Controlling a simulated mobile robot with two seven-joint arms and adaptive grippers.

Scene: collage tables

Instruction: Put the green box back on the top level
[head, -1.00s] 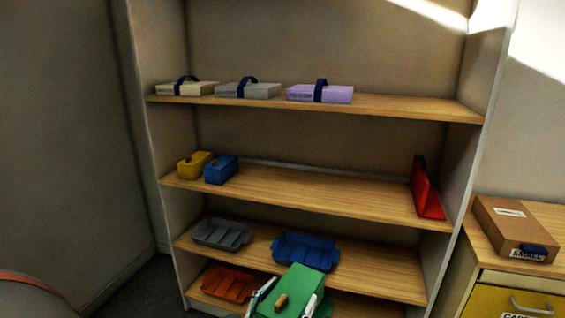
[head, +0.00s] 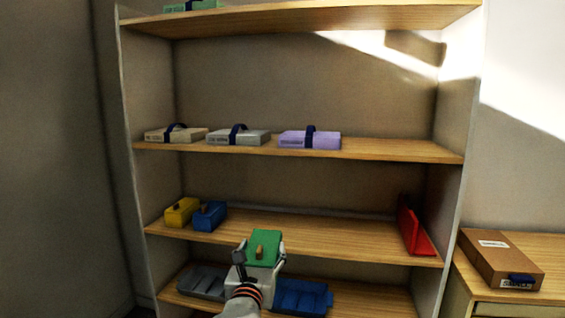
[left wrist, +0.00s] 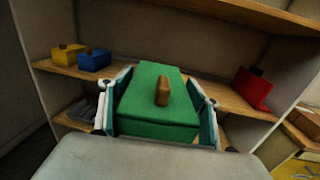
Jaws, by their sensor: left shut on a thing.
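The green box (head: 265,246) has a small brown handle on its lid. My left gripper (head: 260,254) is shut on it, with one finger along each side, and holds it up in front of the shelf unit, at about the height of the shelf with the yellow and blue boxes. The left wrist view shows the green box (left wrist: 155,105) between the fingers. The top level (head: 300,20) runs along the upper edge of the head view, and a pale green case (head: 192,6) sits at its left end, partly cut off. My right gripper is not in view.
The shelf below the top holds beige (head: 175,134), grey (head: 238,137) and purple (head: 309,139) cases. Lower are yellow (head: 182,211) and blue (head: 209,215) boxes and a red upright item (head: 413,228). A cardboard box (head: 500,260) lies on the right cabinet. The top level's visible middle and right look clear.

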